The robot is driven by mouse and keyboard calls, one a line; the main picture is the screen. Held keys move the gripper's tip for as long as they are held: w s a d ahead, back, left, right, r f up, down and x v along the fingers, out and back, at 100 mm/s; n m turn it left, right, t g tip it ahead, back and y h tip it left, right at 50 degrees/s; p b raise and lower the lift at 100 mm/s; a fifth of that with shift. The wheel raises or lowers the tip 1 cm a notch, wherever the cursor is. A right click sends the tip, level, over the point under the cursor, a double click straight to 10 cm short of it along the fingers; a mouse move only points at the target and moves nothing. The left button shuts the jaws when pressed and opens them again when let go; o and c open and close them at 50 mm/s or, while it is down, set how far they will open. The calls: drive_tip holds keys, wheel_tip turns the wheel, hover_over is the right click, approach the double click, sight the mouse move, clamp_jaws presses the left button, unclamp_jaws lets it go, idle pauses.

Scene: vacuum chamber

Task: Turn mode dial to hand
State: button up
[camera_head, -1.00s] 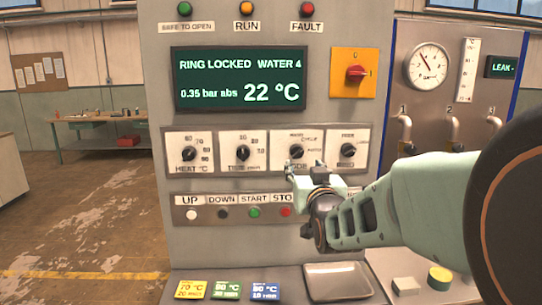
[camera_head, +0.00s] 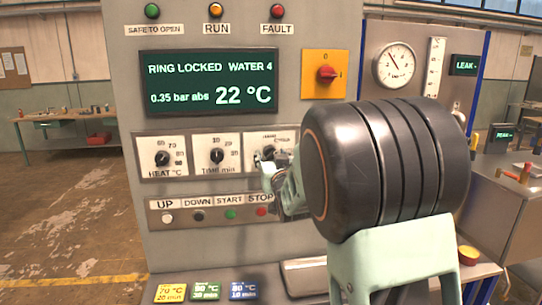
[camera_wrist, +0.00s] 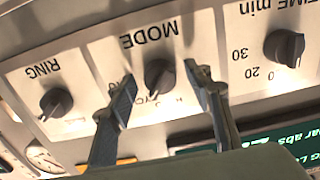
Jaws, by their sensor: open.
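The mode dial (camera_wrist: 158,75) is a dark knob on a white plate marked MODE, seen upside down in the wrist view. In the head view the dial (camera_head: 269,152) shows only partly, behind my arm. My gripper (camera_wrist: 162,79) is open, with one finger on each side of the knob and a visible gap to each. In the head view my gripper (camera_head: 272,176) is at the panel just below the dial, its tips partly hidden. I cannot tell which mark the knob points to.
The time dial (camera_head: 216,156) and heat dial (camera_head: 162,158) are to the left. The ring dial (camera_wrist: 56,102) neighbours the mode dial; my arm hides it in the head view. A button row (camera_head: 215,215) lies below. A red switch (camera_head: 326,74) is above.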

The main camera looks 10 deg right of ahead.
drive_tip(key=c, duration=1.1)
drive_tip(key=shift+f+b, duration=0.1)
drive_tip(key=shift+b, duration=0.35)
drive_tip(key=shift+f+n+b, duration=0.1)
drive_tip(key=shift+n+b, duration=0.2)
drive_tip(key=shift+b, duration=0.05)
drive_tip(key=n+b, duration=0.2)
drive_tip(key=b, duration=0.2)
drive_tip(key=shift+f+n+b, duration=0.15)
drive_tip(key=shift+n+b, duration=0.25)
drive_tip(key=n+b, duration=0.4)
drive_tip(key=b, duration=0.1)
drive_tip(key=shift+b, duration=0.3)
drive_tip(key=shift+r+n+b, duration=0.25)
drive_tip(key=shift+n+b, duration=0.3)
drive_tip(key=shift+n, duration=0.15)
drive_tip(key=shift+r, duration=0.1)
